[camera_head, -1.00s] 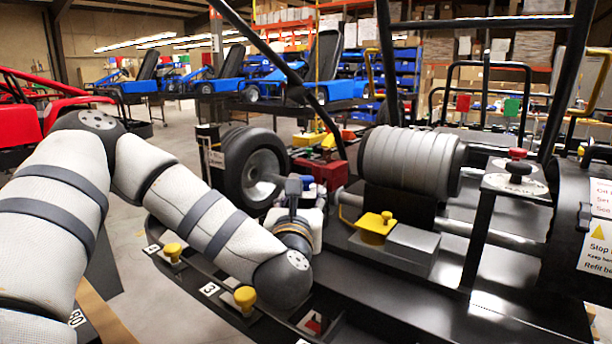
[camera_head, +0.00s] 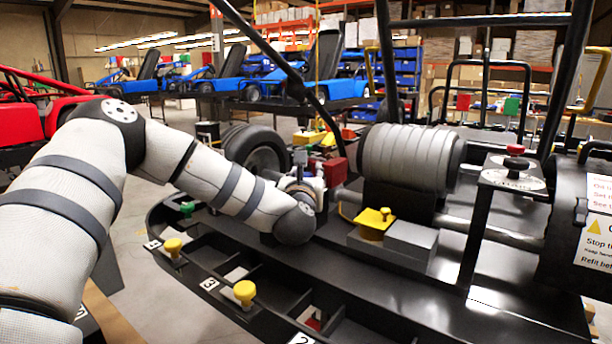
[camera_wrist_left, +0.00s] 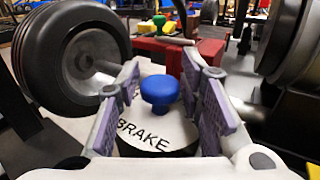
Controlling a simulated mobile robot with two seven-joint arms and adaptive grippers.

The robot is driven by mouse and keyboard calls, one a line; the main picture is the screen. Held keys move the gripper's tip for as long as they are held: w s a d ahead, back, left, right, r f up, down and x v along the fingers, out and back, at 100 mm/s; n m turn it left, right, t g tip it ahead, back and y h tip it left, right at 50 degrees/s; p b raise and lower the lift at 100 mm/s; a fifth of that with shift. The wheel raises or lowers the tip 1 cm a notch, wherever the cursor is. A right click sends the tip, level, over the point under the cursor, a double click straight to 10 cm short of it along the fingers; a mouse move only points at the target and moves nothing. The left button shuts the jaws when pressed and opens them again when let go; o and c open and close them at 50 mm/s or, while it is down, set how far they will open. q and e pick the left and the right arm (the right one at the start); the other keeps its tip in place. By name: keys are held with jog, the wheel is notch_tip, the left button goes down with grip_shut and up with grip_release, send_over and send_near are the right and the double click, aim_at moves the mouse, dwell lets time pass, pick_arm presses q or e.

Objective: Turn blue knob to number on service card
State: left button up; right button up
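The blue knob (camera_wrist_left: 159,90) stands on a round white plate (camera_wrist_left: 160,133) lettered BRAKE in the left wrist view. My left gripper (camera_wrist_left: 160,100) is open, with a purple-padded finger on each side of the knob and a visible gap to both. In the head view my left gripper (camera_head: 303,180) is mostly hidden behind its own wrist, and the blue knob cannot be made out. My right gripper is not in view.
Yellow knobs (camera_head: 244,291) and a green knob (camera_head: 187,209) stand on the black frame near numbered labels (camera_head: 209,284). A black wheel (camera_head: 255,150), a red block (camera_head: 327,170) and a grey ribbed cylinder (camera_head: 409,157) surround the gripper. A red-topped post (camera_head: 516,163) stands right.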

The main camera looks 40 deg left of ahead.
pick_arm(q)
grip_shut()
jog(key=shift+f, duration=0.1)
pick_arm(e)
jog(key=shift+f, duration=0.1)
pick_arm(q)
jog(key=shift+w+f+n+g+y+b, duration=0.1)
jog(key=shift+f+n+g+y+b, duration=0.05)
jog(key=shift+n+g+y+b, duration=0.35)
jog(key=shift+f+n+g+y+b, duration=0.15)
jog(key=shift+n+g+y+b, duration=0.1)
jog(key=shift+n+g+y, duration=0.35)
jog(key=n+g+y+b, duration=0.2)
jog(key=g, duration=0.1)
jog(key=n+g+y+b, duration=0.2)
jog(key=n+g, duration=0.1)
jog(key=g, duration=0.1)
jog(key=shift+g, duration=0.3)
jog(key=shift+r+n+g+y+b, duration=0.25)
jog(key=shift+n+g+y+b, duration=0.25)
jog(key=shift+n+g+b, duration=0.85)
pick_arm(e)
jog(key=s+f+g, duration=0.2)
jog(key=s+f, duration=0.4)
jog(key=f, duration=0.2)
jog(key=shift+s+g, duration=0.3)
pick_arm(q)
jog(key=shift+g, duration=0.35)
